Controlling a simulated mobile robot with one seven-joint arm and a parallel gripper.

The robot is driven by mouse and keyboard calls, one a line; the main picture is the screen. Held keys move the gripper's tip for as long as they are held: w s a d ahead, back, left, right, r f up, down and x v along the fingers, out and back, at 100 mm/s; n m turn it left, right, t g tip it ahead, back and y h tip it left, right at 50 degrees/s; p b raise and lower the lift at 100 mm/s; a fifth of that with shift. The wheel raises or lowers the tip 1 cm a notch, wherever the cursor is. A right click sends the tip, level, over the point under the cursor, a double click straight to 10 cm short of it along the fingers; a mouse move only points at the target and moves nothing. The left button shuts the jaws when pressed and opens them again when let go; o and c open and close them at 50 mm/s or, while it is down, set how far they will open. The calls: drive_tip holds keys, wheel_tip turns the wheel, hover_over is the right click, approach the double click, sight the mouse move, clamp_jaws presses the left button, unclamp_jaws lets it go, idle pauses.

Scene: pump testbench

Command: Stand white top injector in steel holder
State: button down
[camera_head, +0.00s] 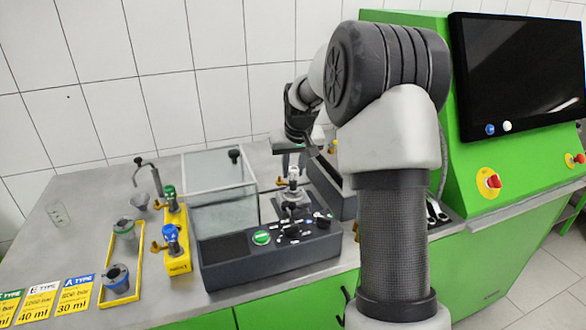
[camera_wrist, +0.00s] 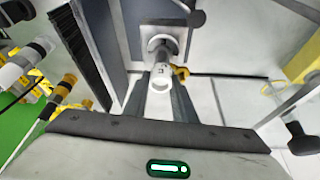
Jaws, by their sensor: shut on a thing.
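The white top injector (camera_head: 293,174) is upright, above the middle of the dark test device, with its lower part hard to make out. In the wrist view its white round top (camera_wrist: 160,76) lies between my two fingers. My gripper (camera_wrist: 161,102) is shut on it; in the head view my gripper (camera_head: 292,153) is partly hidden by my arm. The steel holder (camera_head: 291,196) appears as a small metal mount on the device, below the injector. In the wrist view a square steel plate (camera_wrist: 153,32) lies behind the injector. I cannot tell whether the injector is seated.
The device (camera_head: 262,262) has a green button. A clear tank (camera_head: 215,165) stands behind. A yellow rack (camera_head: 177,255) holds green and blue top injectors. A green cabinet (camera_head: 490,110) with a screen is right.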

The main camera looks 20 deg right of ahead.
drive_tip(key=shift+f, duration=0.1)
idle(0.3)
drive_tip(key=c, duration=1.4)
unclamp_jaws()
drive_tip(key=shift+r+p, duration=2.55)
drive_tip(key=shift+r, duration=0.95)
